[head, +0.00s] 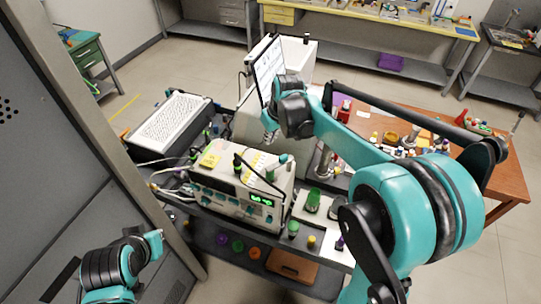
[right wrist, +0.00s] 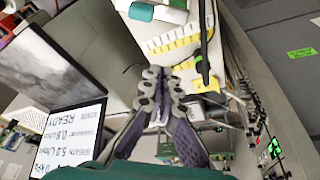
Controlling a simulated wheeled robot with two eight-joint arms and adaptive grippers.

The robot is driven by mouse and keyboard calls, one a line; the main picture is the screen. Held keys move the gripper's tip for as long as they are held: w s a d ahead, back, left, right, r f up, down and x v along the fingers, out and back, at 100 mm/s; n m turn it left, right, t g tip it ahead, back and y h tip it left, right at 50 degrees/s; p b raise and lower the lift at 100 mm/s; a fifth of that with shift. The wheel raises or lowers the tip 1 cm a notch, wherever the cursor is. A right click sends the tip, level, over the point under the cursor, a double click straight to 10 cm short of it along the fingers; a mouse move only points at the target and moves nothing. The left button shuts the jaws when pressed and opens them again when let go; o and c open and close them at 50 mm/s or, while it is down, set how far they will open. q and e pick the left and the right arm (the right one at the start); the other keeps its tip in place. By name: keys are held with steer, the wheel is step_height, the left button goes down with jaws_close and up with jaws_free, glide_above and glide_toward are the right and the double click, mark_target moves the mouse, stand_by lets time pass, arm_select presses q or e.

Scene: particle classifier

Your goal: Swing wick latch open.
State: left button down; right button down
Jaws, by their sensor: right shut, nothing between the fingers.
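The particle classifier (head: 235,190) is a pale box with a green display and knobs on its front. It stands on a cart. In the right wrist view, its top has a row of yellow labels (right wrist: 172,42) and a teal and white cylindrical part (right wrist: 158,12). I cannot pick out the wick latch for sure in either view. My right gripper (head: 270,134) is above and behind the classifier, beside the tilted screen. In the right wrist view its fingers (right wrist: 160,74) are together and empty. My left gripper (head: 155,242) is low at the left; its jaws are unclear.
A tilted screen (head: 268,68) stands close to my right gripper; the right wrist view shows its "READY" text (right wrist: 72,138). A white perforated box (head: 170,122) is at the left. Small bottles crowd the wooden table (head: 505,172). A grey panel (head: 75,120) stands near my left arm.

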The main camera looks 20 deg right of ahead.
mark_target(280, 161)
steer(key=x, duration=1)
steer(key=shift+w, duration=0.1)
steer(key=s, duration=0.1)
steer(key=s+d+p, duration=0.1)
steer(key=s, duration=0.1)
steer(key=shift+s+r, duration=0.1)
steer(key=shift+s, duration=0.05)
steer(key=shift+s+d, duration=0.1)
steer(key=shift+s, duration=0.35)
steer(key=shift+w, duration=0.15)
